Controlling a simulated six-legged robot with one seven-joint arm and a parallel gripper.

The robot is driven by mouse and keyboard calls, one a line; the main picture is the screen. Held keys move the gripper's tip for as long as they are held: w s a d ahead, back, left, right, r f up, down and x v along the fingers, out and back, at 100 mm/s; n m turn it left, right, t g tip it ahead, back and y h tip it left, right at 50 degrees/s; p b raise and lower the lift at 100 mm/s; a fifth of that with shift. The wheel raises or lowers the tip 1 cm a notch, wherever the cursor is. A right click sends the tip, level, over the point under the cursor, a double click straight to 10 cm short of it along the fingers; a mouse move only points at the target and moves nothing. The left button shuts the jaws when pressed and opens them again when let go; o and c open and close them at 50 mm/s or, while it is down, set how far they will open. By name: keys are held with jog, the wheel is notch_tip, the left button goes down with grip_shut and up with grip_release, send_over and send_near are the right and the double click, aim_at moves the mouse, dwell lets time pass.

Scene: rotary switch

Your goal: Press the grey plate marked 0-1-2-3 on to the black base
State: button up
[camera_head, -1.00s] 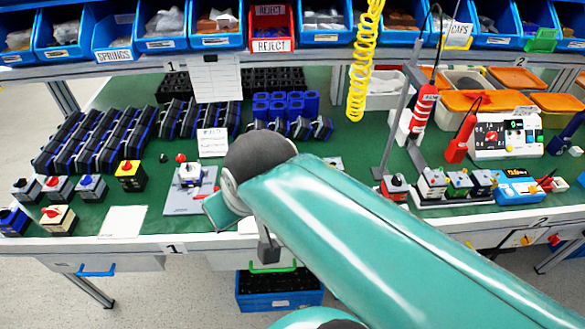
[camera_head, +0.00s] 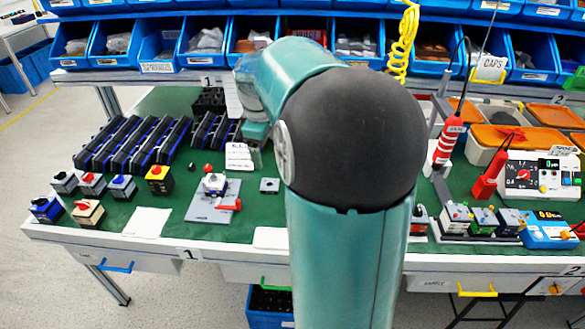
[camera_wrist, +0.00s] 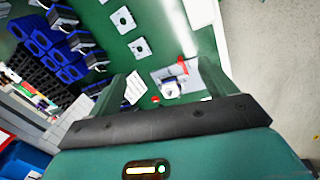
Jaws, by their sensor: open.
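A small grey plate with a dark centre (camera_head: 269,185) lies on the green mat. Similar plates (camera_wrist: 122,20) (camera_wrist: 140,48) lie in a row in the wrist view, beyond the fingers. A switch body (camera_head: 215,183) with a white top sits on a grey fixture, also seen in the wrist view (camera_wrist: 169,90). The 0-1-2-3 marking and the black base cannot be made out.
The fixture (camera_head: 205,212) has a red handle (camera_head: 230,204). Finished switches stand at left and black-blue parts (camera_head: 130,145) behind. A white card (camera_head: 240,156) stands near my gripper. Red tools (camera_head: 449,140) and a tester (camera_head: 540,175) are at right.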

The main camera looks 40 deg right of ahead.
jog(key=s+d+f+n+y, duration=0.1)
jog(key=d+f, duration=0.3)
jog(key=d, duration=0.4)
jog(key=s+d+f+n+g, duration=0.1)
jog(key=d+f, duration=0.4)
jog(key=d, duration=0.2)
jog(key=s+d+f+n+y, duration=0.1)
jog(key=d+f, duration=0.3)
jog(key=d, duration=0.4)
notch_tip(320, 180, down, 8)
jog(key=shift+s+f, duration=0.1)
jog(key=shift+s, duration=0.05)
jog(key=shift+d+f, duration=0.15)
jog(key=shift+f, duration=2.75)
jog(key=c, duration=1.1)
